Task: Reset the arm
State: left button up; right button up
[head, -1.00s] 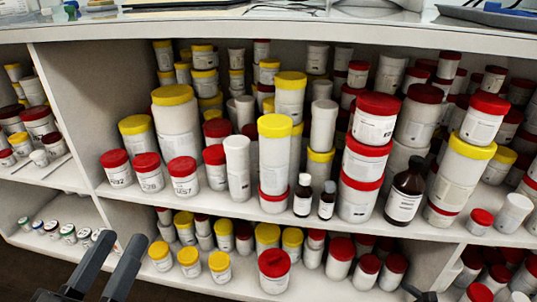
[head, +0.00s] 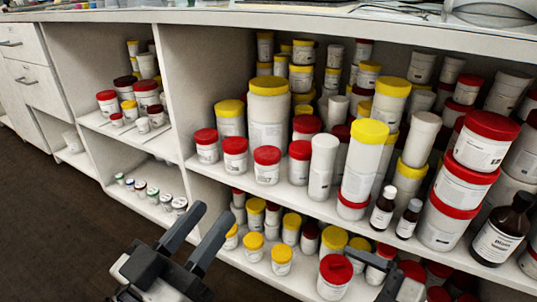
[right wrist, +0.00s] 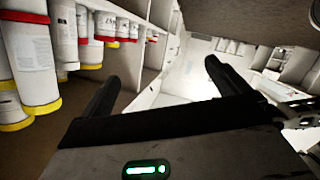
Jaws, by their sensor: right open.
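My left gripper (head: 213,211) is at the lower left of the head view, its two dark fingers spread with nothing between them. It is in front of the lower shelves, over the dark floor. My right gripper (head: 372,256) shows partly at the bottom of the head view, in front of lower-shelf jars. In the right wrist view its fingers (right wrist: 160,72) are wide apart and empty.
A white shelf unit (head: 172,110) stands close in front, full of red- and yellow-lidded jars (head: 268,107). Brown bottles (head: 500,235) stand at the right shelf edge. Drawers (head: 28,75) are at the far left. The dark floor (head: 55,225) at left is clear.

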jog(key=w+a+r+m+t+p, duration=0.1)
jog(key=a+r+m+t+p, duration=0.15)
jog(key=r+m, duration=0.35)
jog(key=w+a+r+m+t+p, duration=0.15)
jog(key=r+m+t, duration=0.25)
jog(key=r, duration=0.5)
pick_arm(q)
jog(key=s+a+r+n+g+y+p, duration=0.1)
jog(key=s+a+r+g+y+p, duration=0.3)
jog(key=p, duration=2.6)
jog(key=shift+s+a+r+n+g+y, duration=0.4)
jog(key=shift+a+r+g+y, duration=0.15)
jog(key=shift+a+g+y, duration=1.05)
pick_arm(e)
jog(key=s+d+r+m+g+h, duration=0.1)
jog(key=s+d+r+g+h, duration=0.2)
jog(key=s+d+g+h, duration=0.2)
jog(key=shift+d+g+h, duration=0.55)
jog(key=shift+g+h, duration=0.3)
jog(key=shift+h, duration=0.15)
pick_arm(q)
jog(key=shift+d, duration=0.35)
pick_arm(e)
jog(key=shift+s, duration=0.1)
